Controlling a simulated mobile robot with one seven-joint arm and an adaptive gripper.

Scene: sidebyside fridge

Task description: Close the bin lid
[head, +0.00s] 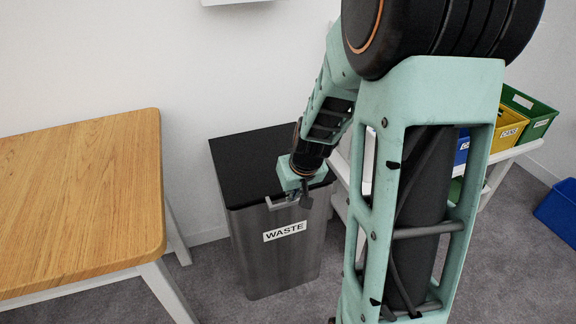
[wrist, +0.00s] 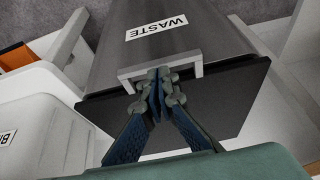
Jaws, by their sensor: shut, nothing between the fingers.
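The waste bin (head: 275,262) is a grey metal box with a "WASTE" label on its front. Its black lid (head: 245,165) lies flat across the top in the head view, and the dark lid also shows in the wrist view (wrist: 215,105). A light grey bar handle (head: 277,203) sticks out at the front edge; the handle also shows in the wrist view (wrist: 127,77). My gripper (wrist: 160,75) is shut and empty, with its fingertips at the handle. I cannot tell whether they touch it. In the head view my wrist hides part of the lid's front right.
A wooden table (head: 85,200) stands left of the bin. A white shelf (head: 515,150) with blue, yellow and green bins (head: 528,112) stands to the right. A blue crate (head: 558,210) is on the floor at far right. The wall is close behind the bin.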

